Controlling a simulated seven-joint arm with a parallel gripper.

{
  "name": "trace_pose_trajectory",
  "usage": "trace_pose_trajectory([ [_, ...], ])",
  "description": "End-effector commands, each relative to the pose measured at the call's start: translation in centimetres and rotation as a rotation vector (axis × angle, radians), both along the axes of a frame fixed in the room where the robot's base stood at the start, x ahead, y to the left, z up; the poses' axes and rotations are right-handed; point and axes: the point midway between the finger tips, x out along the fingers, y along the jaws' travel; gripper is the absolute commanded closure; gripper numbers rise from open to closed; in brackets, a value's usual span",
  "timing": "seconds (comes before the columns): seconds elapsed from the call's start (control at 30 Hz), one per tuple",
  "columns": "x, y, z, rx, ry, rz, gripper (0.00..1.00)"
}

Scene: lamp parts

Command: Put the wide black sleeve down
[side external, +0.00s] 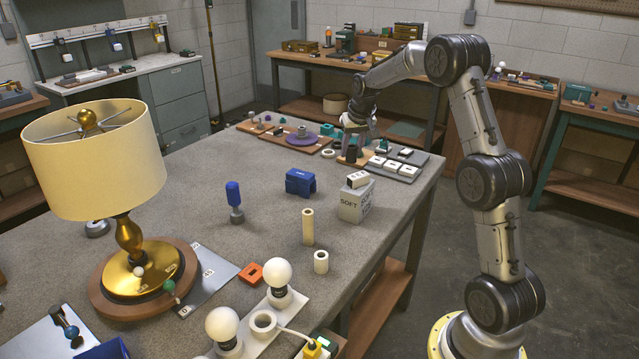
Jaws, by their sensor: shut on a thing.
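My gripper (356,127) is at the far right part of the grey table, pointing down over a small wooden board (345,162). It is shut on a dark cylinder, which looks like the wide black sleeve (351,151). The sleeve is upright, at or just above the board. The view is too small to tell whether its bottom touches the board. The fingertips are small and partly hidden by the wrist.
A grey tray with white blocks (382,162) lies right of the gripper. A long wooden board with a purple disc (301,139) and a white ring (328,153) are to the left. A blue block (300,182) and a grey "SOFT" box (355,202) stand nearer.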

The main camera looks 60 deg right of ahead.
Motion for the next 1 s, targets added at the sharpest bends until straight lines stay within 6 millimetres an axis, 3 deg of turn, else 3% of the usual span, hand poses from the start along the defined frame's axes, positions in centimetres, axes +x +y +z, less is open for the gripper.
trace_pose_trajectory([
  [0.2,0.1,0.0,4.6,-0.004,-0.007,-0.001,1.0],
  [0.47,-0.1,6.0,4.8,-0.002,-0.002,0.091,1.0],
  [0.8,-2.5,16.5,4.7,-0.002,-0.004,0.26,1.0],
  [1.0,-4.1,20.1,4.3,-0.002,-0.004,0.325,1.0],
])
